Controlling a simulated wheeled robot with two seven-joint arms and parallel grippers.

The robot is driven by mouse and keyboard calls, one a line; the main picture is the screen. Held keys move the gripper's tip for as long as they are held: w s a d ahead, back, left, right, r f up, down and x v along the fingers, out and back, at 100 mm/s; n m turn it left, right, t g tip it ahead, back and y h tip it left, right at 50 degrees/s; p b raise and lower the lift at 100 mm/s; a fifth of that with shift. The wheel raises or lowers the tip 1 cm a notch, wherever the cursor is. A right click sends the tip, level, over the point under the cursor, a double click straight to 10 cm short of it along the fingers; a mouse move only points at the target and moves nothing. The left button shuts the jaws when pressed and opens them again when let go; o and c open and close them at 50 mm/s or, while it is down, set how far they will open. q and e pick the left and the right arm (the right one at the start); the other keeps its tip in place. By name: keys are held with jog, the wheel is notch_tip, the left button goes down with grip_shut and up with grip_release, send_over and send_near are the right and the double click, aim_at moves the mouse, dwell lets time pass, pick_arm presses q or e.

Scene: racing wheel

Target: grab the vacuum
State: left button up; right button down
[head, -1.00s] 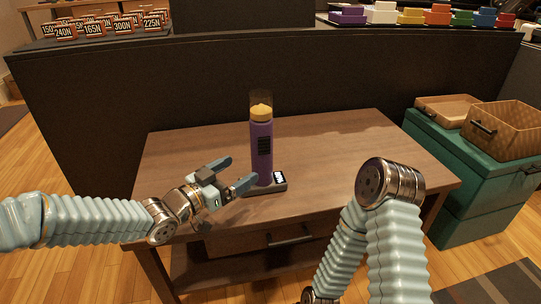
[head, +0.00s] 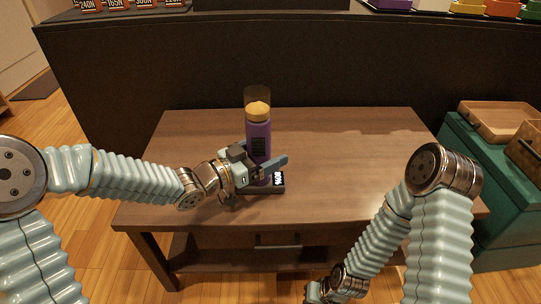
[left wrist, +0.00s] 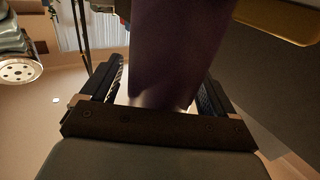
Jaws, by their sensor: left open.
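The vacuum (head: 258,136) is a purple upright cylinder with a yellow part and a clear top. It stands on a small dark base (head: 272,188) on the wooden table. My left gripper (head: 268,168) is open at the lower part of the vacuum, with its fingers around it. In the left wrist view the purple body (left wrist: 178,50) stands between the two open fingers (left wrist: 160,100). Whether the fingers touch it cannot be told. My right gripper (head: 318,292) is low by the table's front, near the bottom edge of the head view; its jaws are unclear.
The wooden table (head: 350,150) is clear to the right of the vacuum. A dark partition (head: 330,60) stands behind it. A green cabinet (head: 475,190) with wooden trays (head: 495,120) is at the right. A drawer handle (head: 278,242) is on the table's front.

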pick_arm(q)
jog(key=c, duration=1.6)
jog(key=shift+r, duration=0.15)
grip_shut()
